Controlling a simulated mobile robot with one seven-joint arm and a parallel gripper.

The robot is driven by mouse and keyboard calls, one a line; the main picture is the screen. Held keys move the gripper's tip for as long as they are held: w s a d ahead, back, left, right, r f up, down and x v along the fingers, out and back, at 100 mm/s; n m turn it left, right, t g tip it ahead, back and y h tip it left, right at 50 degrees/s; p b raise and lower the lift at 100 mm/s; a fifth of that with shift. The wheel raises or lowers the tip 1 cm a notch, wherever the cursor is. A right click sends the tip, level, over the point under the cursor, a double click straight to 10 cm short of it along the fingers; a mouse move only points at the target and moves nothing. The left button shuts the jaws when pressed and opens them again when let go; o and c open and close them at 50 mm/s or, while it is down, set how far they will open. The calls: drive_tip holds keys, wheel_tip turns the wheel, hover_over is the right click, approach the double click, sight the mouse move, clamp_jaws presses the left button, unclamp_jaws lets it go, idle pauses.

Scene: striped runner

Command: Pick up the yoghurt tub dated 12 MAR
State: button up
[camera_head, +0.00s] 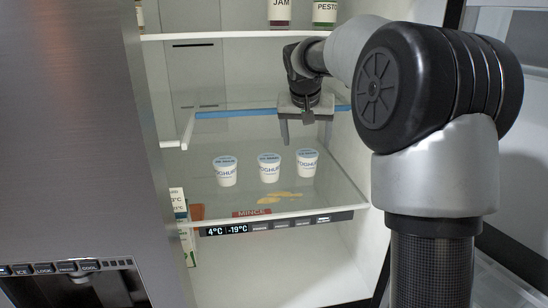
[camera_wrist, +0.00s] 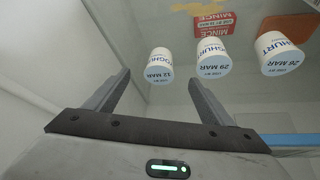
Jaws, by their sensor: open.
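Three white yoghurt tubs with blue lids stand upright in a row on the glass shelf. In the wrist view their lid dates read inverted. The 12 MAR tub (camera_wrist: 159,66) is the leftmost there, and it is the rightmost tub in the head view (camera_head: 307,164). The 29 MAR tub (camera_wrist: 213,57) is in the middle, also seen in the head view (camera_head: 269,168). The third tub, 26 MAR (camera_wrist: 279,55), is leftmost in the head view (camera_head: 225,171). My gripper (camera_head: 306,135) is open and empty above the row. In the wrist view its fingertips (camera_wrist: 160,78) lie either side of the 12 MAR tub, short of it.
A red mince pack (camera_head: 252,212) lies below the glass near the front. A blue-edged rail (camera_head: 235,114) runs behind the tubs. Jars of jam (camera_head: 280,12) and pesto (camera_head: 325,12) stand on the shelf above. The fridge side wall is close on the right.

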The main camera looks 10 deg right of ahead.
sight(307, 154)
drive_tip(key=shift+m, duration=0.3)
drive_tip(key=x, duration=0.3)
drive_tip(key=w+p+x, duration=0.1)
drive_tip(key=x, duration=0.3)
drive_tip(key=w+r+x, duration=0.1)
drive_tip(key=x, duration=0.2)
drive_tip(key=shift+w+d+f, duration=0.1)
drive_tip(key=shift+d+f, duration=0.05)
drive_tip(key=shift+d, duration=0.2)
drive_tip(key=shift+c, duration=0.2)
drive_tip(key=c, duration=1.1)
drive_tip(key=shift+c, duration=0.4)
drive_tip(key=shift+p, duration=0.3)
